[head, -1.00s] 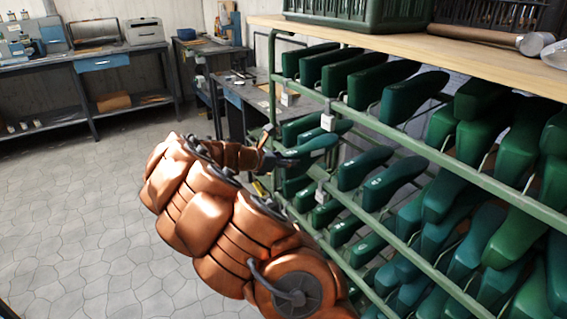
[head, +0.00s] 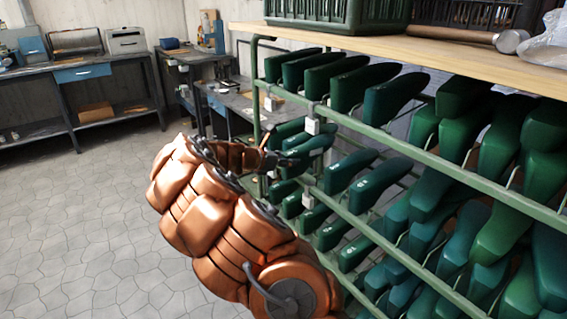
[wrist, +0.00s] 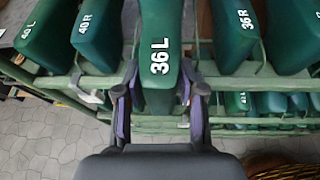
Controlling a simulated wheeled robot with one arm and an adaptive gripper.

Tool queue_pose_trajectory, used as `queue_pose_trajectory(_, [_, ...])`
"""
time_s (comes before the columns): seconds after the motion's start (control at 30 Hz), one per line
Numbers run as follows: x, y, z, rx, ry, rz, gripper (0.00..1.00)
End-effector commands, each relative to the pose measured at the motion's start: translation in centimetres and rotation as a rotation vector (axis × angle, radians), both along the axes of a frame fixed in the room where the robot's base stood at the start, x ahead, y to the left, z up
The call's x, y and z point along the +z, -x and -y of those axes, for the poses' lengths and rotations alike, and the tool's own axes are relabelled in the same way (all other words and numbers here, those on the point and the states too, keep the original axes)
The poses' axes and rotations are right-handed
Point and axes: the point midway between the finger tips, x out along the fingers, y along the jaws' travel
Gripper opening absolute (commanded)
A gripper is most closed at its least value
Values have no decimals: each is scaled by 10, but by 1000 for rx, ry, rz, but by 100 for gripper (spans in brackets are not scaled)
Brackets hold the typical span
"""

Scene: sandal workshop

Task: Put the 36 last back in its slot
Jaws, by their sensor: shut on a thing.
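The 36 last is a dark green shoe last marked "36 L" (wrist: 160,48), at the top middle of the wrist view. My gripper (wrist: 159,80) has a finger on each side of its near end and is shut on it. In the head view my gripper (head: 283,161) is at the left part of the green rack, at the second row, with the held last (head: 312,146) pointing into the rack. A last marked "36 R" (wrist: 236,35) is to its right, with a gap between. I cannot tell whether the held last rests on the rack.
Lasts marked "40 R" (wrist: 97,35) and "40 L" (wrist: 47,35) are to the left. Green rack rails (head: 400,148) run close by, and more lasts fill the rows below. A wooden top (head: 380,43) with crates covers the rack. The floor (head: 70,210) at left is clear.

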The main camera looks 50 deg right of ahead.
Motion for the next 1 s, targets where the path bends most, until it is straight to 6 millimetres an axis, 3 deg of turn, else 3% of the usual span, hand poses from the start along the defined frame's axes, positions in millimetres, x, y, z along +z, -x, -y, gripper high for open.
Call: queue_pose_trajectory(1.0, [-1,15,54,-1,0,0,0])
